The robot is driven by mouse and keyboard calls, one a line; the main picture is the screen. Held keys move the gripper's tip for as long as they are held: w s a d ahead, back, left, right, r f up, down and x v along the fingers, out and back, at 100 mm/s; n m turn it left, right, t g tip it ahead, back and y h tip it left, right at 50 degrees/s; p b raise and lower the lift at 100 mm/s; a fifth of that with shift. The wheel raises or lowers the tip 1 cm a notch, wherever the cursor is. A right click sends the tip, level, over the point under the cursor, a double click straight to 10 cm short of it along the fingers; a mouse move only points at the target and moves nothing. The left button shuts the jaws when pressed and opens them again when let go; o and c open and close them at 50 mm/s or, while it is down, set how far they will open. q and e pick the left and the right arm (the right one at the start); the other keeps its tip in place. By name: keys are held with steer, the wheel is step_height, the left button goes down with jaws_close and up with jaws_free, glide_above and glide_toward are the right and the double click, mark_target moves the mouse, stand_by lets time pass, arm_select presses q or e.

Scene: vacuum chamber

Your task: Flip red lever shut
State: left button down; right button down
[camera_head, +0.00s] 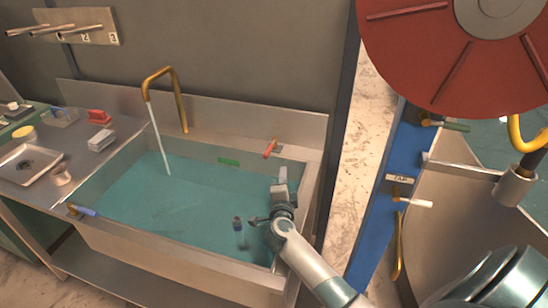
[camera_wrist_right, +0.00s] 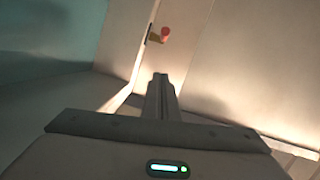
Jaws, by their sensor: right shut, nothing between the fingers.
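The red lever (camera_head: 270,149) sits on the back rim of the sink, at its right end, on a small brass fitting. In the right wrist view the red lever (camera_wrist_right: 165,34) shows end-on as a small red knob, beyond my fingertips. My right gripper (camera_head: 283,174) reaches over the right part of the sink, a little below and right of the lever in the head view. It is shut and empty, apart from the lever. Its closed fingers (camera_wrist_right: 160,80) point towards the lever's wall. My left gripper is not in view.
A brass faucet (camera_head: 165,85) pours a stream of water into the filled sink (camera_head: 180,248). A blue-handled valve (camera_head: 82,210) is at the sink's front left. A metal tray (camera_head: 22,180) lies on the left counter. A large red wheel (camera_head: 450,60) hangs at upper right.

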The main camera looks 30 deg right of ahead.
mark_target(271, 149)
steer(key=shift+r, duration=0.1)
steer(key=w+d+f+p, duration=0.1)
steer(key=w+d, duration=0.2)
steer(key=w, duration=0.8)
steer(key=shift+f, duration=0.2)
